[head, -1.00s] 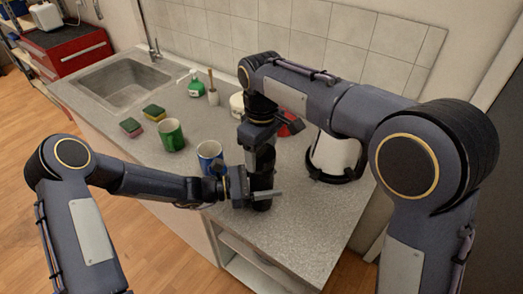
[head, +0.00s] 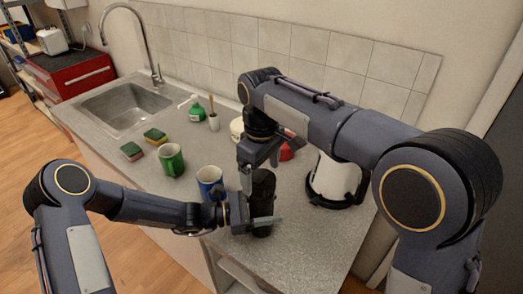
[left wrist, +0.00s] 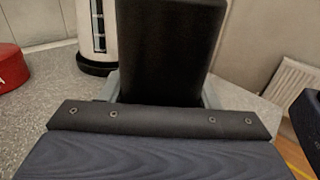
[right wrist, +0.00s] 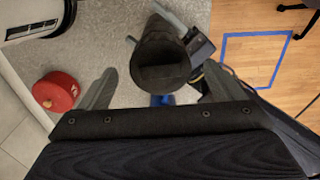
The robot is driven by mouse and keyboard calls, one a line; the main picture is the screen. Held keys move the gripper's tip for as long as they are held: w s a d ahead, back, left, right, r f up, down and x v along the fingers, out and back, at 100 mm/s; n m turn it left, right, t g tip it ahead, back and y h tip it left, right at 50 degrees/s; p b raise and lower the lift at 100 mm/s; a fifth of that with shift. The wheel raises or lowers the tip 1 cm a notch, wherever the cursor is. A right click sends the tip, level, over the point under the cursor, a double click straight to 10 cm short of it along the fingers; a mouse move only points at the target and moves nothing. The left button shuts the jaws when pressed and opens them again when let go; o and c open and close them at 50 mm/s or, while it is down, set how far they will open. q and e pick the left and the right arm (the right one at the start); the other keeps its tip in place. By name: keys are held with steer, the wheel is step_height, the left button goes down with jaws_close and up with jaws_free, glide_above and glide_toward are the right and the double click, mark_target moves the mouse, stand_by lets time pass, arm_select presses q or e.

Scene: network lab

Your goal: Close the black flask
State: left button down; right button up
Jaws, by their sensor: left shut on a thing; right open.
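The black flask (head: 263,188) stands upright near the counter's front edge. My left gripper (head: 262,222) is shut around its lower body; the flask also fills the middle of the left wrist view (left wrist: 170,50). My right gripper (head: 260,168) is open at the flask's top, its fingers pointing down. In the right wrist view the flask's dark round top (right wrist: 161,62) lies between and beyond the open fingers (right wrist: 163,88), with nothing gripped. I cannot tell whether a lid is seated on the top.
A blue mug (head: 209,181) stands just left of the flask, and a green mug (head: 171,160) farther left. A white kettle (head: 334,178) and a red container (right wrist: 57,92) stand behind to the right. Sponges (head: 132,151) and a sink (head: 125,105) are at the left.

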step_height(320, 180, up, 10)
steer(key=shift+f, duration=0.2)
arm_select(q)
steer(key=shift+c, duration=2.1)
jaws_free()
steer(key=a, duration=0.2)
steer(key=a+b, duration=0.1)
steer(key=a, duration=0.2)
steer(key=s+a+b, duration=0.1)
steer(key=a, duration=0.1)
steer(key=shift+s+a, duration=0.1)
steer(key=shift+a, duration=0.3)
arm_select(e)
step_height(320, 180, down, 2)
